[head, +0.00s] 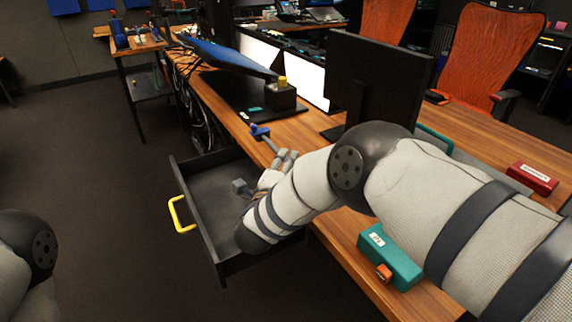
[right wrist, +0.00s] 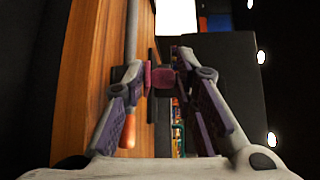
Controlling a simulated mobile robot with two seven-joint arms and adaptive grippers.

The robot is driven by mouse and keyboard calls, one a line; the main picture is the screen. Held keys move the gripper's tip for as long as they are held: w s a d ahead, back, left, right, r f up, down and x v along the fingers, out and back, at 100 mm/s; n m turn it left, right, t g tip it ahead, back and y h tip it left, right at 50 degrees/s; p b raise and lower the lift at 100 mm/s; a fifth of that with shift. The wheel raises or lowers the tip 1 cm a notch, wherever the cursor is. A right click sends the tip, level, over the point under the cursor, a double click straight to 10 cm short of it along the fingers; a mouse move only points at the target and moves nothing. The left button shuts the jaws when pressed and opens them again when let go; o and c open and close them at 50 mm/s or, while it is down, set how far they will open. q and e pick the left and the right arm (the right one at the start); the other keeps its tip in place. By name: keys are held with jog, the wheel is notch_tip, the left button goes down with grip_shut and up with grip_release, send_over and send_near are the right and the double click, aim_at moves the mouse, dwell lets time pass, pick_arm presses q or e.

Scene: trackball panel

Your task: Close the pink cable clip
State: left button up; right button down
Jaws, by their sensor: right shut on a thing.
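The pink cable clip (right wrist: 163,78) shows in the right wrist view between the fingertips of my right gripper (right wrist: 160,82). The fingers are closed in on it from both sides, and a thin pink part stands at its left. Whether the clip's two halves meet is too small to tell. In the head view my right gripper (head: 266,177) is at the desk's front edge, above the open drawer, and the clip is hidden there. My left gripper is out of view; only part of my left arm shows at the lower left.
A black drawer (head: 197,215) with a yellow handle (head: 177,214) stands open below the desk (head: 318,134). A blue clamp-like piece (head: 260,131) is at the desk edge. A monitor (head: 378,85) and a teal box (head: 391,257) stand on the desk.

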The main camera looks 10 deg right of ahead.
jog(key=shift+s+f, duration=0.15)
jog(key=shift+f, duration=0.35)
jog(key=c, duration=1.4)
grip_release()
jog(key=shift+r, duration=0.3)
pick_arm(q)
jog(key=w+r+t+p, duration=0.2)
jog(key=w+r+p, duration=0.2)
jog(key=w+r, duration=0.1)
pick_arm(e)
jog(key=shift+r+v, duration=0.2)
jog(key=shift+v, duration=3.2)
jog(key=shift+r+v, duration=0.15)
jog(key=shift+v, duration=3.3)
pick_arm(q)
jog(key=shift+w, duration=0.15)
